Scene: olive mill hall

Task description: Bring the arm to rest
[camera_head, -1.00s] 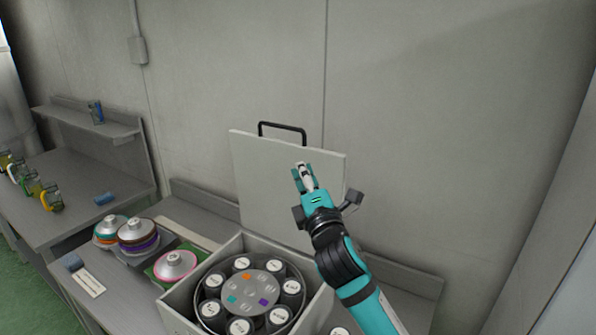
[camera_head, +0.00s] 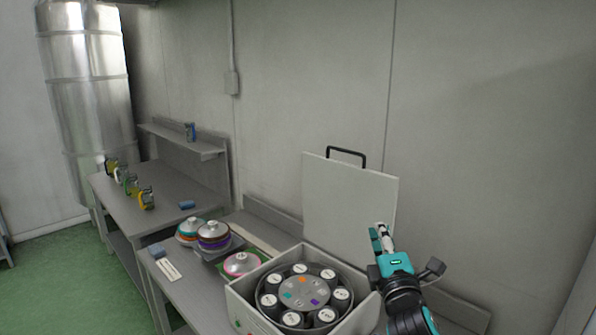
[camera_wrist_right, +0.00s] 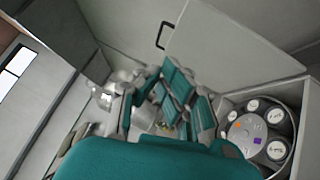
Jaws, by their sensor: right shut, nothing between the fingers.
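My right gripper (camera_head: 381,232) is at the right of the head view, in front of the raised lid of the centrifuge-like box. It is shut and empty, with its fingers pointing up. In the right wrist view its teal fingers (camera_wrist_right: 165,105) fill the middle. The raised lid (camera_head: 340,190) is a pale panel with a black handle (camera_head: 346,153). The open box (camera_head: 243,300) below it holds a round rotor (camera_head: 303,293) with several white-capped dark pots. I cannot tell whether the gripper touches the lid. My left gripper is not in view.
Left of the box stand lidded pots with coloured rings (camera_head: 213,233) and one with a pink base (camera_head: 241,263). A second table (camera_head: 165,195) holds several small jugs (camera_head: 146,198) and a blue block (camera_head: 187,204). A shelf (camera_head: 190,142) and a steel tank (camera_head: 88,90) are behind. Green floor is clear at left.

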